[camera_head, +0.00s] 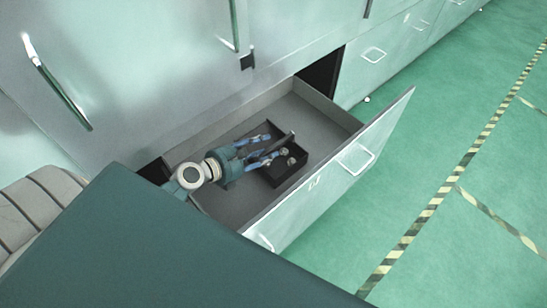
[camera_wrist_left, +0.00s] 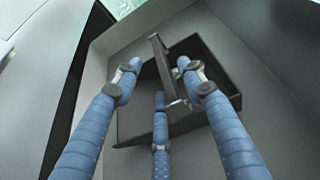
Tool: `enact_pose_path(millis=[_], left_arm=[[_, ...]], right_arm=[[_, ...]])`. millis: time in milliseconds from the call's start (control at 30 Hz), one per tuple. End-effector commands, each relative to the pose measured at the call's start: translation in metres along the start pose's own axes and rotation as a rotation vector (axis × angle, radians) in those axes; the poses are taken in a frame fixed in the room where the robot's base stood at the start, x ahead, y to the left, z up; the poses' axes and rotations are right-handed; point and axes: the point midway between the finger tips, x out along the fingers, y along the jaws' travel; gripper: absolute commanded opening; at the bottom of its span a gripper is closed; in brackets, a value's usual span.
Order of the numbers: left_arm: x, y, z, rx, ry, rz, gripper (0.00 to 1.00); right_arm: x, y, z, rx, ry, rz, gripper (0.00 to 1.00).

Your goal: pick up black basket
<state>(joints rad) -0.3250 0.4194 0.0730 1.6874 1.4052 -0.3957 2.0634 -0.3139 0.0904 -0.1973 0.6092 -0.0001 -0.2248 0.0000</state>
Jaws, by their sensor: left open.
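The black basket (camera_head: 291,174) is a small open box with a bar handle across its top. It sits inside the pulled-out drawer (camera_head: 234,205), near the drawer's front panel. In the left wrist view the basket (camera_wrist_left: 222,76) lies ahead, its handle (camera_wrist_left: 163,70) standing up between my fingers. My left gripper (camera_head: 284,149) reaches over the basket from the left. Its blue fingers are open in the left wrist view (camera_wrist_left: 158,82), around or just above the handle. I cannot tell whether any finger touches it. My right gripper is not in view.
The drawer's far floor is bare. Its front panel (camera_head: 340,170) with a white handle stands on the right. Grey-green cabinets (camera_head: 150,60) rise behind. Green floor (camera_head: 430,150) with yellow-black striped lines is clear on the right.

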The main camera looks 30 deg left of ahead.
Motion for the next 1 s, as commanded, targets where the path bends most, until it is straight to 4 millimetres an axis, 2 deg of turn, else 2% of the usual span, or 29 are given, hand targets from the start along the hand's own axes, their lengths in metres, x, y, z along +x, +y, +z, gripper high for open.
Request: enact_pose_path(millis=[33,233,333,500,600,867,1000], left_arm=[[0.007,0.001,0.006,0.001,-0.006,0.001,0.41],[0.02,0.0,0.005,0.002,-0.004,-0.001,0.41],[0.036,0.0,0.005,0.0,-0.005,-0.001,0.41],[0.062,0.0,0.005,0.002,-0.004,-0.001,0.41],[0.07,0.0,0.005,0.003,-0.004,0.0,0.41],[0.072,0.0,0.005,0.002,-0.002,-0.001,0.41],[0.072,0.0,0.005,0.002,-0.002,-0.001,0.13]], right_arm=[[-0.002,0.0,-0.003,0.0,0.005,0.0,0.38],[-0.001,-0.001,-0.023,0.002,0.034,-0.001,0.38],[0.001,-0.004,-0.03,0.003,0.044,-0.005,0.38],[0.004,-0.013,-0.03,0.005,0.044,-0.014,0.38],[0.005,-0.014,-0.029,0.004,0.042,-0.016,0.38],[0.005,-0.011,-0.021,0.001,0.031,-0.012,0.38],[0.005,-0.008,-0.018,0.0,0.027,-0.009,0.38]])
